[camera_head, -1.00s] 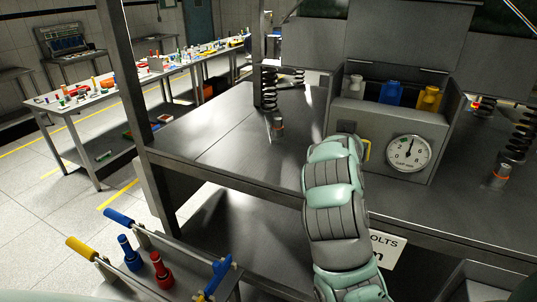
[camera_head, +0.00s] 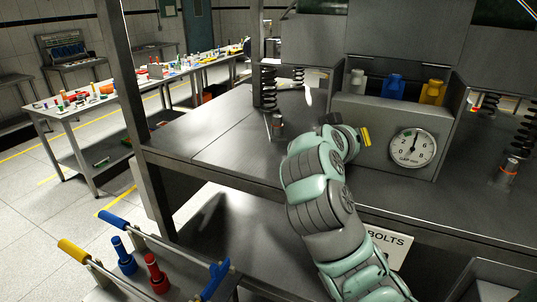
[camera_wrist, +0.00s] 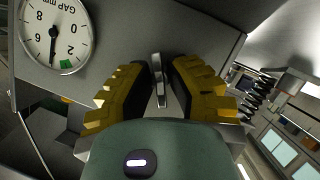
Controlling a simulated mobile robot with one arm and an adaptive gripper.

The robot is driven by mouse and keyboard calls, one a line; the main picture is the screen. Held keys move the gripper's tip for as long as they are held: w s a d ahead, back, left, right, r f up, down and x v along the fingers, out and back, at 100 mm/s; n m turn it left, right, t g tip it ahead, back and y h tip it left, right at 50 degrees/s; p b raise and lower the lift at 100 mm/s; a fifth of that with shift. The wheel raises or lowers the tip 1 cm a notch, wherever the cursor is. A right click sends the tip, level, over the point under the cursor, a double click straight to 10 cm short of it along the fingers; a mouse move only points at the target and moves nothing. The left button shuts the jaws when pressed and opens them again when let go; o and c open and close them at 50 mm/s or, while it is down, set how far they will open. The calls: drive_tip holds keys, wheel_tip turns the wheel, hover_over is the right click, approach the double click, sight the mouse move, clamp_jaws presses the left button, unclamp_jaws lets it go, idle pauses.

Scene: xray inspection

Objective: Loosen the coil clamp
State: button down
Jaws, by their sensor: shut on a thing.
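A grey box with a round white gap gauge (camera_head: 412,147) on its front stands on the workbench. The gauge also shows at the upper left of the wrist view (camera_wrist: 52,35). In the wrist view, a small metal handle (camera_wrist: 157,68) stands out from the grey box face. My gripper (camera_wrist: 159,88) has its yellow and black fingers on either side of this handle and is shut on it. In the head view, my gripper (camera_head: 362,136) is at the box front, left of the gauge, seen partly as a yellow finger. The handle is hidden there.
Grey, blue and yellow bolts (camera_head: 394,88) stand in the box top. Dark coil springs (camera_head: 268,88) stand at the left and right (camera_head: 523,132). A lower rack (camera_head: 170,262) holds coloured handles and bolts. The bench top left of my arm is mostly clear.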

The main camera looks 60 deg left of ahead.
drive_tip(key=shift+f, duration=0.25)
drive_tip(key=c, duration=1.2)
unclamp_jaws()
drive_tip(key=shift+o, duration=0.5)
drive_tip(key=shift+r, duration=0.1)
drive_tip(key=v, duration=0.8)
drive_tip(key=shift+s+a+r, duration=0.1)
drive_tip(key=shift+s+r, duration=0.1)
drive_tip(key=shift+s, duration=0.1)
drive_tip(key=v, duration=0.3)
drive_tip(key=shift+s+d, duration=0.15)
drive_tip(key=shift+d, duration=0.15)
